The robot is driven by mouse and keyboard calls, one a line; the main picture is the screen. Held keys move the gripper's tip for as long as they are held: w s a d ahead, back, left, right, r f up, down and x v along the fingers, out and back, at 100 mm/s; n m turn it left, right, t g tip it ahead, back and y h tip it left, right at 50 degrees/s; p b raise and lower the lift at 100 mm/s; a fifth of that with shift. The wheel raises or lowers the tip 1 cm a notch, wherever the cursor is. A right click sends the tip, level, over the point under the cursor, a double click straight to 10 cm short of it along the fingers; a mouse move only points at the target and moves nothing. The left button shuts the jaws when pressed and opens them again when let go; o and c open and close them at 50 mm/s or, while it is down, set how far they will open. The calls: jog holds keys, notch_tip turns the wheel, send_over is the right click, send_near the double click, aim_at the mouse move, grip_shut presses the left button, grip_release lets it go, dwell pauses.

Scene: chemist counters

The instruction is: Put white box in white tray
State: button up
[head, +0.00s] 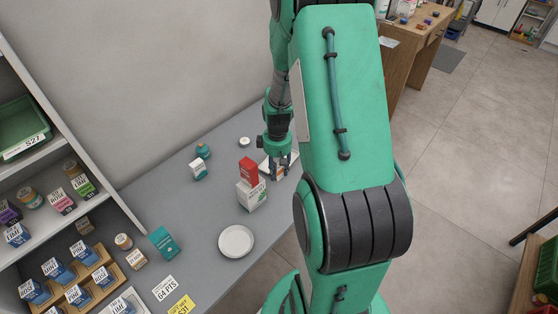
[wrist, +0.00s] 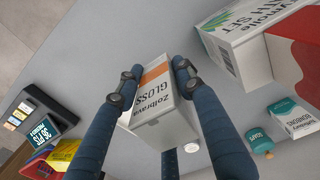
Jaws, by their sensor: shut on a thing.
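My gripper (wrist: 155,82) is shut on a white box (wrist: 158,130) with an orange stripe and the print "Zolbrava GLOSS". One blue finger presses each side of it in the wrist view. In the head view my gripper (head: 281,162) points down over the counter's far right part.
A larger white box (head: 251,195) and a red box (head: 248,170) stand close left of my gripper. A round white plate (head: 236,241) lies nearer. A teal bottle (head: 203,151) and small carton (head: 198,170) stand farther left. Shelves (head: 45,150) line the left side.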

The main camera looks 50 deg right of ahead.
jog(key=s, duration=0.4)
jog(key=shift+s+d+f, duration=0.1)
jog(key=shift+s+f, duration=0.2)
jog(key=shift+f, duration=0.1)
jog(key=shift+w, duration=0.1)
jog(key=w+d+b, duration=0.1)
jog(key=w+d, duration=0.2)
jog(key=w, duration=0.1)
jog(key=w+d+f, duration=0.1)
jog(key=w+d, duration=0.2)
jog(key=w, duration=0.1)
jog(key=w+d+b, duration=0.1)
jog(key=w+d, duration=0.3)
jog(key=shift+w+f+b, duration=0.2)
jog(key=shift+f+b, duration=0.05)
jog(key=shift+b, duration=0.1)
jog(key=shift+f, duration=0.15)
jog(key=shift+f+b, duration=0.6)
jog(key=shift+f, duration=1.05)
jog(key=shift+f, duration=0.15)
jog(key=o, duration=1.2)
jog(key=shift+c, duration=0.2)
